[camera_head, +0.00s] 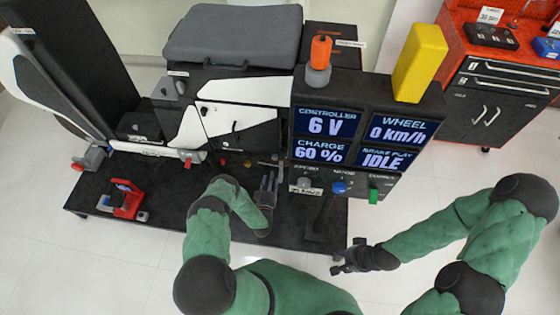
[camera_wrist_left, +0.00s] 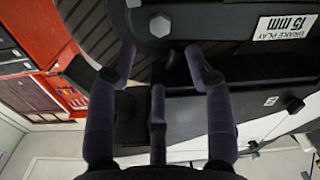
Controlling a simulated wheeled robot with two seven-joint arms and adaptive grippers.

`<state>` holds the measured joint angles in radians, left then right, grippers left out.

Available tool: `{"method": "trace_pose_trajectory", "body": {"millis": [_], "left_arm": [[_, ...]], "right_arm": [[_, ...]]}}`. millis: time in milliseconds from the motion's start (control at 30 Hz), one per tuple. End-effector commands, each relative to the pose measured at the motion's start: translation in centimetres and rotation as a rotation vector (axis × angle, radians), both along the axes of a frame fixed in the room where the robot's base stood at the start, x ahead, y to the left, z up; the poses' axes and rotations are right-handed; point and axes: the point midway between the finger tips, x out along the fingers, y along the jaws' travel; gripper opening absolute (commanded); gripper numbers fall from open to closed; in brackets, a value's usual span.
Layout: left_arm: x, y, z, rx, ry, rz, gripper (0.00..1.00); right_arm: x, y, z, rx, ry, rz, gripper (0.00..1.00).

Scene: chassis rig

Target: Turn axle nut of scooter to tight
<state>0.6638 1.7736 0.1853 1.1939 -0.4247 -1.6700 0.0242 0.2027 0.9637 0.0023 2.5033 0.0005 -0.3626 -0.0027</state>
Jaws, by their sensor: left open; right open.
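The scooter (camera_head: 235,120) stands on a dark platform, with a white and black body and a grey seat. My left gripper (camera_head: 267,187) is low in front of its side, left of the display panel. In the left wrist view my left gripper (camera_wrist_left: 160,70) has its dark fingers spread and empty. No nut is clear in the head view. My right gripper (camera_head: 348,262) is open and empty at the platform's front right.
A display panel (camera_head: 365,125) reads 6 V, 0 km/h, 60 % and IDLE, with knobs below. A red device (camera_head: 127,200) sits on the platform's left. A yellow block (camera_head: 420,62) tops the panel. A red-topped cabinet (camera_head: 500,95) stands back right. Floor at right is clear.

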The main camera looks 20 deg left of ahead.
Motion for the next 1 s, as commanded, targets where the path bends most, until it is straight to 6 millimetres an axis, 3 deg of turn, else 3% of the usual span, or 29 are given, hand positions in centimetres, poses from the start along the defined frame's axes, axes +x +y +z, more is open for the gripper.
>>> {"method": "trace_pose_trajectory", "body": {"millis": [600,1000], "left_arm": [[9.0,2.2,-0.2,0.0,0.0,-0.002,0.52],[10.1,2.5,0.0,-0.001,0.002,-0.002,0.52]], "right_arm": [[0.0,0.0,-3.6,0.0,0.0,0.0,0.46],[0.0,0.0,-3.9,0.0,0.0,0.0,0.46]]}}
